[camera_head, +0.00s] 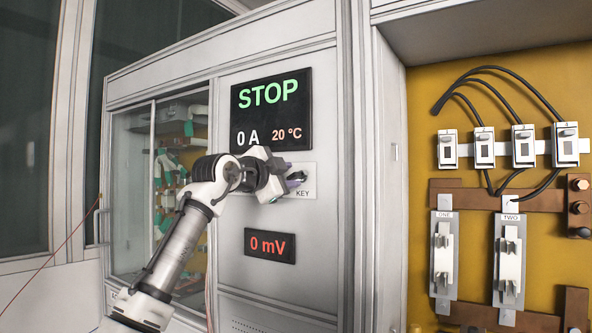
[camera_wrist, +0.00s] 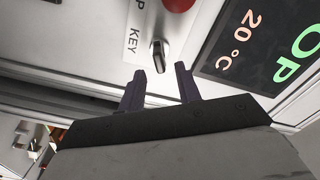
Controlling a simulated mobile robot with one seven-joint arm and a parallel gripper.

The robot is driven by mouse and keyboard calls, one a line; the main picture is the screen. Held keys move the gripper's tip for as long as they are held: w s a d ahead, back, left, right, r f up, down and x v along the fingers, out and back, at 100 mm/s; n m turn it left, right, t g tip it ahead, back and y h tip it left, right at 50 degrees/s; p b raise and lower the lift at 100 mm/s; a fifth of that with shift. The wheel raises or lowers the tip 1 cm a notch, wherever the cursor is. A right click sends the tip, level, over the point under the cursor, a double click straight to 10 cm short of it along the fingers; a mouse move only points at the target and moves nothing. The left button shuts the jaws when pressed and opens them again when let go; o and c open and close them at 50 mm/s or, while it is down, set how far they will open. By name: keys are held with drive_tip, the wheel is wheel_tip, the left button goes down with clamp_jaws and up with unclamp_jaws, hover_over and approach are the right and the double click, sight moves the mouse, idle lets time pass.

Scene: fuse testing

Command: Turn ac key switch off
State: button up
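The key switch shows just beyond the fingertips, roughly in line with the gap. I cannot tell whether either finger touches it.
A black display (camera_head: 271,109) above the switch reads STOP, 0 A and 20 °C. A smaller display (camera_head: 270,246) below reads 0 mV. A red button (camera_wrist: 180,4) sits near the switch. A yellow panel (camera_head: 477,195) with fuse holders and cables is at the right.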

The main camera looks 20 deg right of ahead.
sight(293, 175)
drive_tip(key=shift+p+x, duration=0.45)
drive_tip(key=shift+x, duration=1.6)
drive_tip(key=shift+c, duration=0.4)
clamp_jaws()
